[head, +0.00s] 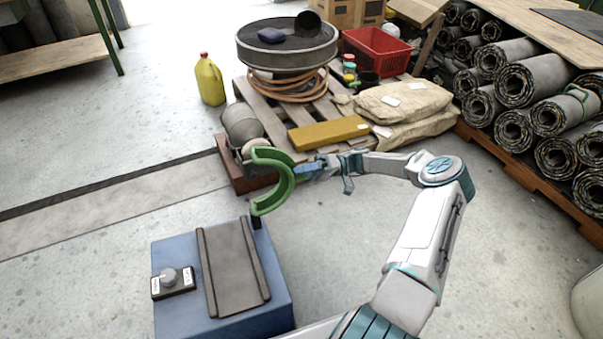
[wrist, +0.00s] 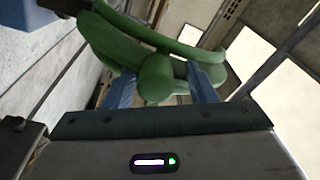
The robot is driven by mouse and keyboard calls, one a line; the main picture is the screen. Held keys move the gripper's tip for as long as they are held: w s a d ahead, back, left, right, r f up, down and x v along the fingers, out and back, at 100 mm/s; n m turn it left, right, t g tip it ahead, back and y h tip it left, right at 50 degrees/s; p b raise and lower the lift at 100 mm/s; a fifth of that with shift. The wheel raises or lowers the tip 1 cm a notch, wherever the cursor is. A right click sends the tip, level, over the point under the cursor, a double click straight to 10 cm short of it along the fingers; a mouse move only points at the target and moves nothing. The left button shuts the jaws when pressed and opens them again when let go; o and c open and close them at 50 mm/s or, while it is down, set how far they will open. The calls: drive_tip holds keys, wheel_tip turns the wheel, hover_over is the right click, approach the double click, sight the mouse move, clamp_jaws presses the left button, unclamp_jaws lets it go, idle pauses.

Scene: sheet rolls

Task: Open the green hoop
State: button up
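The green hoop (head: 286,185) is a thick half-ring. It stands raised above the back right corner of a blue box (head: 180,248), its lower end at a dark bracket (head: 256,222). Its hollow side faces left. In the wrist view the hoop (wrist: 110,38) crosses the top, with a round green knob (wrist: 157,78) pointing towards me. My gripper (head: 303,171) is at the hoop's right side. In the wrist view its two blue fingers (wrist: 160,76) stand on either side of the knob. A gap shows at the right finger; contact at the left is unclear.
A dark grey channel (head: 233,268) and a small dial unit (head: 171,281) are on the box top. Behind stands a pallet with a yellow block (head: 328,132), sacks (head: 402,100) and a red crate (head: 376,52). Rolled sheets (head: 530,80) are stacked at right. Floor at left is clear.

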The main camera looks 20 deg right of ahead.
drive_tip(key=d+f, duration=0.1)
drive_tip(key=d, duration=1.2)
drive_tip(key=shift+w+d+p, duration=0.2)
drive_tip(key=shift+d+p, duration=0.2)
